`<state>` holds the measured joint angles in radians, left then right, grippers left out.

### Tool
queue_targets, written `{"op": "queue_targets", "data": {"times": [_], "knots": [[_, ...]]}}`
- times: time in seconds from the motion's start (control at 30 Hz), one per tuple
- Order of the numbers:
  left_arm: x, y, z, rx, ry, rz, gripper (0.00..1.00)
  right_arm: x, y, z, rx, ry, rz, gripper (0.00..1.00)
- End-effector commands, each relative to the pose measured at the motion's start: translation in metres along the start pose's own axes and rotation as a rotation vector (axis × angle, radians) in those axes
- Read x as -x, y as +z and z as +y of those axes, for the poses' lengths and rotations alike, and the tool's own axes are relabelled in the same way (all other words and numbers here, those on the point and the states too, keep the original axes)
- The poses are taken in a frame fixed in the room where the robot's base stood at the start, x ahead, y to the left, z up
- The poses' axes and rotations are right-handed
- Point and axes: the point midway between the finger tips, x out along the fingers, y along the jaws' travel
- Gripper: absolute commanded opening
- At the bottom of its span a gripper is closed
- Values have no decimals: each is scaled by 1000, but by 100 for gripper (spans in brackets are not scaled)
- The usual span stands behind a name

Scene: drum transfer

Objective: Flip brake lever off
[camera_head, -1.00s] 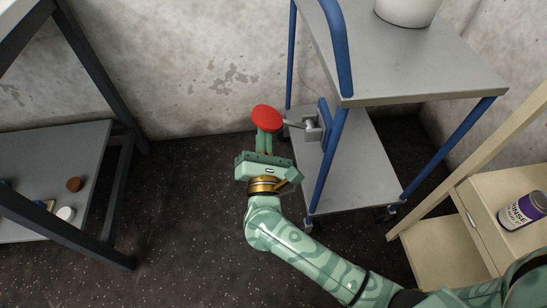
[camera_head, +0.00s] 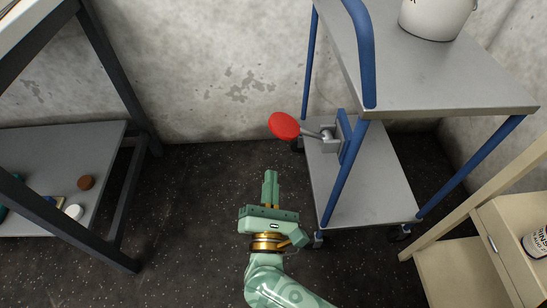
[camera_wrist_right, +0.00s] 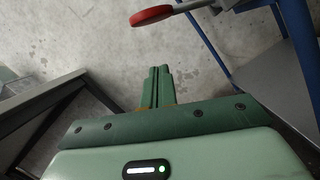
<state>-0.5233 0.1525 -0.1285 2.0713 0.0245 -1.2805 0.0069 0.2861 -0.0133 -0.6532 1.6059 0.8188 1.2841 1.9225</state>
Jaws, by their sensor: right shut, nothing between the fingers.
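The brake lever has a flat red round pad (camera_head: 284,126) on a short metal arm, fixed to a grey bracket (camera_head: 330,142) on the blue-framed cart (camera_head: 362,160). The pad sticks out to the left of the cart. In the right wrist view, the red pad (camera_wrist_right: 152,15) shows at the top, beyond the fingers. My right gripper (camera_head: 270,174) is shut and empty. It is below the pad in the head view, with a clear gap between them. Its closed fingers also show in the right wrist view (camera_wrist_right: 158,72). My left gripper is not in view.
A white bucket (camera_head: 436,18) stands on the cart's top shelf. A dark-framed shelf (camera_head: 105,160) with small items stands at the left. A beige wooden cabinet (camera_head: 515,220) with a labelled can (camera_head: 537,241) is at the right. Bare floor lies between the left shelf and the cart.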

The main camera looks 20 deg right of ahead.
Motion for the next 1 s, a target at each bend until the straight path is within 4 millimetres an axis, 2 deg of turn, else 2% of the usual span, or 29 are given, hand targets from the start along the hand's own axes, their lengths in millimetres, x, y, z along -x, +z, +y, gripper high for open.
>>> {"op": "queue_targets", "data": {"times": [0.1, 0.3, 0.87, 0.97, 1.0], "knots": [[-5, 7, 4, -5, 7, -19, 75, 18, 1, 0, 0, 0, -1, 0], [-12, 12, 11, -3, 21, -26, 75, 31, 0, -1, 1, -1, 0, 0], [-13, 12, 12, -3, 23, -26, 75, 32, -1, -1, 2, -1, 0, 0], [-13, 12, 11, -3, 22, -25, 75, 32, -2, 2, 67, 13, 5, 0], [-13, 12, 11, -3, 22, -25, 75, 32, -4, 9, 152, 53, 15, 0]]}}
